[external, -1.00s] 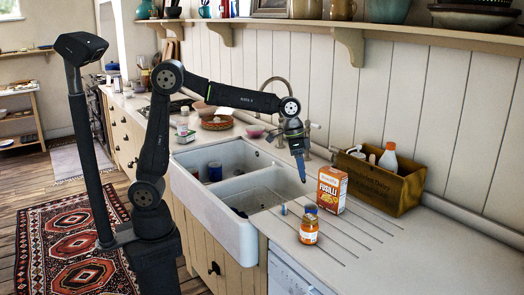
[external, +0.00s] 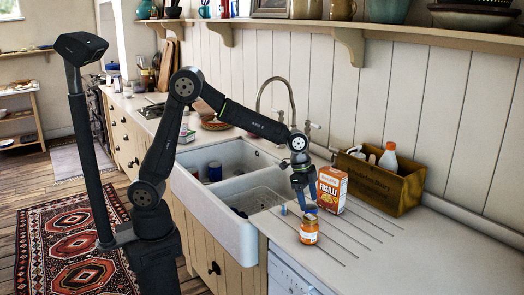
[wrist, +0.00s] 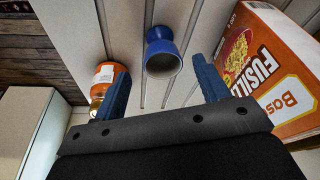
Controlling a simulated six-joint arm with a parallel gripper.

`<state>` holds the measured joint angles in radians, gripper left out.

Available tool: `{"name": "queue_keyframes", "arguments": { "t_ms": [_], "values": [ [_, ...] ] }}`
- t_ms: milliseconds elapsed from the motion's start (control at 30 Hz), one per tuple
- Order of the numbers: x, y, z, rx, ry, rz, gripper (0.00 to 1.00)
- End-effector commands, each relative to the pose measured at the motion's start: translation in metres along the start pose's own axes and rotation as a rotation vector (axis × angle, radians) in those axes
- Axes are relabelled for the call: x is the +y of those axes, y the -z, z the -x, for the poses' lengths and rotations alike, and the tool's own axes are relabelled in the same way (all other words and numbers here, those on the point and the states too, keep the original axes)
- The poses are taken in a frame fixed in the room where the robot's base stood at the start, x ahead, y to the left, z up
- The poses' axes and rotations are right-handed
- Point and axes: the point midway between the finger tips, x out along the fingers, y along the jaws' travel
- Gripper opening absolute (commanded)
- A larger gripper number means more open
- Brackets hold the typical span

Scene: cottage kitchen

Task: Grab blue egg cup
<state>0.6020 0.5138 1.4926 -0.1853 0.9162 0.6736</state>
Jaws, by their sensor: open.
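The blue egg cup (wrist: 162,52) stands on the grooved draining board in the wrist view, lying ahead of and between my open fingers. My gripper (wrist: 162,88) is open and empty, its two blue fingers apart on either side of the cup's line, not touching it. In the external view my gripper (external: 303,203) points down over the counter right of the sink, just behind the jar. A small blue bit of the egg cup (external: 283,210) shows left of the fingers there.
An orange-labelled jar (external: 309,229) stands close by; in the wrist view it is beside the left finger. A fusilli box (external: 332,190) stands close to the right finger. A wooden crate (external: 385,188) with bottles is farther right. The sink (external: 232,214) is left.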

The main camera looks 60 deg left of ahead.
Motion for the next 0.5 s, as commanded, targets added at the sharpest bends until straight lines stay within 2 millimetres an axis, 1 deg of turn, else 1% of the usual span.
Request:
{"name": "queue_keyframes", "arguments": {
  "t_ms": [67,267,367,500],
  "values": [
    [0.000,0.000,-0.008,0.000,0.000,0.000,0.68],
    [-0.001,0.000,-0.017,0.000,0.000,0.000,0.68],
    [-0.002,0.001,-0.028,-0.001,0.000,0.001,0.68],
    [-0.003,0.002,-0.050,-0.002,-0.001,0.001,0.68]
  ]
}}
